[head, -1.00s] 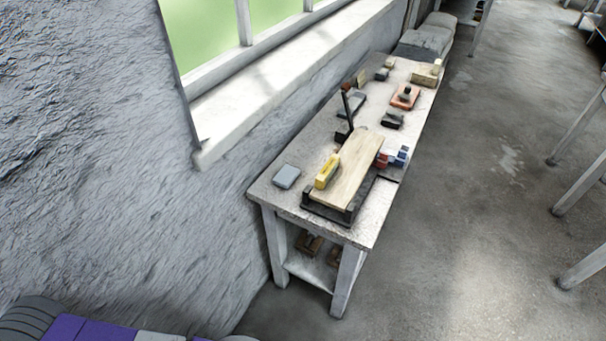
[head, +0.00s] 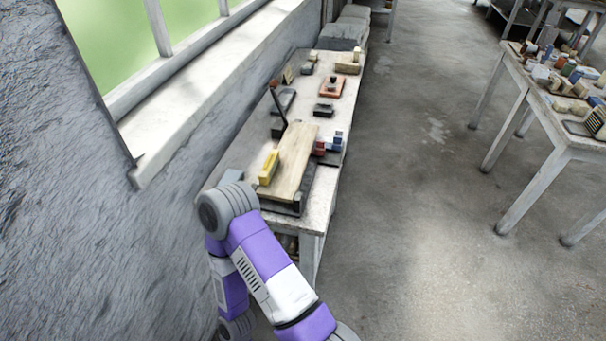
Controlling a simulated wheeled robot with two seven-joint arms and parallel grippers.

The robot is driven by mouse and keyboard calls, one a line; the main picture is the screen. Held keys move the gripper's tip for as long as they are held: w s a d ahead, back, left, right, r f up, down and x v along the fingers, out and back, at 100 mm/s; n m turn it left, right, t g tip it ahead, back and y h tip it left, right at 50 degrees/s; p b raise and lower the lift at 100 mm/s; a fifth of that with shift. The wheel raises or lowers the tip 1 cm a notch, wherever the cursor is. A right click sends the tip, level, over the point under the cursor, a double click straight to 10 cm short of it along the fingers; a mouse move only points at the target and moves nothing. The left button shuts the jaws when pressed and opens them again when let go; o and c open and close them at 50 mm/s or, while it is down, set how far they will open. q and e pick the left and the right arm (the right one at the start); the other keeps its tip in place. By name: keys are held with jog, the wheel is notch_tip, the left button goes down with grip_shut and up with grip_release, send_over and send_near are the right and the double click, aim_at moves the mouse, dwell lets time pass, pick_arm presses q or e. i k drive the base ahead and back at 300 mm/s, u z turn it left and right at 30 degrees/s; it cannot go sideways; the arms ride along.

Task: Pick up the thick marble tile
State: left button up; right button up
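I cannot tell for sure which piece is the thick marble tile. A dark grey flat slab (head: 285,100) lies farther back on the bench, near the window side. My arm is bent at the lower left, and its ends run out of the picture at the bottom. Neither gripper shows in the head view.
A second table (head: 560,126) with many small things stands at right. The floor between is clear.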

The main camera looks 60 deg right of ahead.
aim_at(231, 175)
jog(key=z, duration=2.05)
